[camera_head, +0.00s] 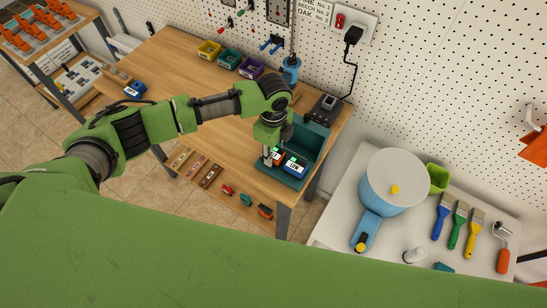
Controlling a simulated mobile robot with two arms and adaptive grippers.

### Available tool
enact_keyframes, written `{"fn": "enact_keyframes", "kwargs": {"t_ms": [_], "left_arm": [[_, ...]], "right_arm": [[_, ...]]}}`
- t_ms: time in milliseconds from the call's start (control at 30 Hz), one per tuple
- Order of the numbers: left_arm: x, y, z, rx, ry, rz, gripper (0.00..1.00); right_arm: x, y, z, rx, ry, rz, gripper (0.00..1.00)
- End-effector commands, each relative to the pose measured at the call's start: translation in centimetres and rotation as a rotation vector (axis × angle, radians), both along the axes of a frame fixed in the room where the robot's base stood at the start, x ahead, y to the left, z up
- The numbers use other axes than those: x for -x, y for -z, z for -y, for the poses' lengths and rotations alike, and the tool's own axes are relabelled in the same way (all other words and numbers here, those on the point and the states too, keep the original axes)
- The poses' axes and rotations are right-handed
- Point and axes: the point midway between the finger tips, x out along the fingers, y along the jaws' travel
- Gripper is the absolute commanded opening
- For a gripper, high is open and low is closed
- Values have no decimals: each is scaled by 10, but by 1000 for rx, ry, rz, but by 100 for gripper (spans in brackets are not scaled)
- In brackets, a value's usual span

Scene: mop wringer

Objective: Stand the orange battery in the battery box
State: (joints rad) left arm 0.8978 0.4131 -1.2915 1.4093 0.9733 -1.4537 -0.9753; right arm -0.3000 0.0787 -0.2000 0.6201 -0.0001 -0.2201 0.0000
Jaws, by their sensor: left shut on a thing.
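The teal battery box (312,136) stands at the right front corner of the wooden workbench. A battery with a blue body and pale label (295,168) stands in its front part. My left gripper (270,155) points down over the box's left side, beside that battery. It is shut on a small battery with a pale label and a bit of orange-red, which I take as the orange battery (277,157). The gripper hides most of it, and I cannot tell whether its base touches the box floor. My right gripper is not in view.
A black charger (325,106) with a cord stands behind the box. Yellow, green and purple bins (228,60) line the back of the bench. Another blue battery (135,90) lies at the left. A white table (335,226) holds a blue pot and brushes.

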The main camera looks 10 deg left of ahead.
Motion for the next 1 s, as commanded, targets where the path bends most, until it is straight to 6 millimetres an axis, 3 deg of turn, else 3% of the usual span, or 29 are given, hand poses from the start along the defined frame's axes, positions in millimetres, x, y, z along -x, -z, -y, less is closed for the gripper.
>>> {"fn": "enact_keyframes", "kwargs": {"t_ms": [667,700,767,1000], "left_arm": [[0,3,0,1,0,1,10],[0,3,0,1,0,1,35],[0,3,0,0,0,0,50],[0,3,0,0,0,0,50]], "right_arm": [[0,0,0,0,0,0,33],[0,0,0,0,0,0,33],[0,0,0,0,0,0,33],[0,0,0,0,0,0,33]]}}
